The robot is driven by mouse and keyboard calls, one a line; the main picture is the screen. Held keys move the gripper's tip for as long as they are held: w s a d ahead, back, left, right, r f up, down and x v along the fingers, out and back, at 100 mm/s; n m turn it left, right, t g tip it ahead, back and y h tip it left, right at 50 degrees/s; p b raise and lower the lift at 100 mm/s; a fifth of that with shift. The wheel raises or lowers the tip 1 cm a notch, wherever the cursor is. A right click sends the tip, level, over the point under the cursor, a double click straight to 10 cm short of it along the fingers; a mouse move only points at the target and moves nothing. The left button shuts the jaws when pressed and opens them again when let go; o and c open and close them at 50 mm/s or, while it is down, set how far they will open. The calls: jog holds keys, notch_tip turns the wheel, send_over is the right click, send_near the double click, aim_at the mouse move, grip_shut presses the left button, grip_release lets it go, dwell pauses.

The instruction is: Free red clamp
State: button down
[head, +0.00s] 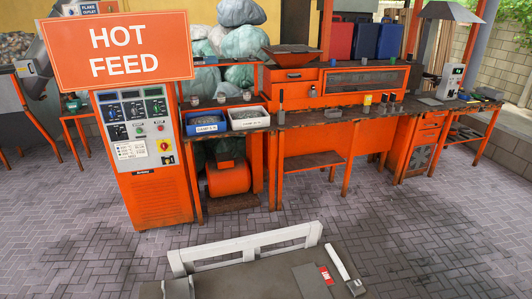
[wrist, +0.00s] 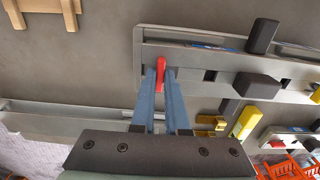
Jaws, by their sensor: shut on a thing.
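The red clamp (wrist: 161,66) shows in the wrist view as a small red piece at the edge of a long grey rack or rail (wrist: 190,52). My gripper (wrist: 160,80) has its two blue-grey fingers closed around it, one on each side. The fingers hide the clamp's lower part, and I cannot tell whether it still touches the rack. My gripper does not show in the head view, and I cannot make out the clamp there.
In the wrist view, black blocks (wrist: 257,86) and a yellow piece (wrist: 246,122) lie right of the fingers. A wooden piece (wrist: 42,8) is at top left. The head view shows an orange workbench (head: 325,117), a control cabinet (head: 150,190) and open paved floor (head: 420,235).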

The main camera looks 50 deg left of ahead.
jog(key=n+p, duration=0.1)
jog(key=n, duration=0.2)
jog(key=shift+r, duration=0.15)
jog(key=shift+n+p, duration=0.4)
jog(key=shift+n, duration=0.6)
jog(key=n+p, duration=0.1)
jog(key=n, duration=0.1)
jog(key=shift+n, duration=0.3)
jog(key=shift+f+n+p, duration=0.2)
jog(key=shift+n+p, duration=0.1)
jog(key=shift+n, duration=0.8)
jog(key=c, duration=0.8)
grip_release()
jog(key=shift+o, duration=0.2)
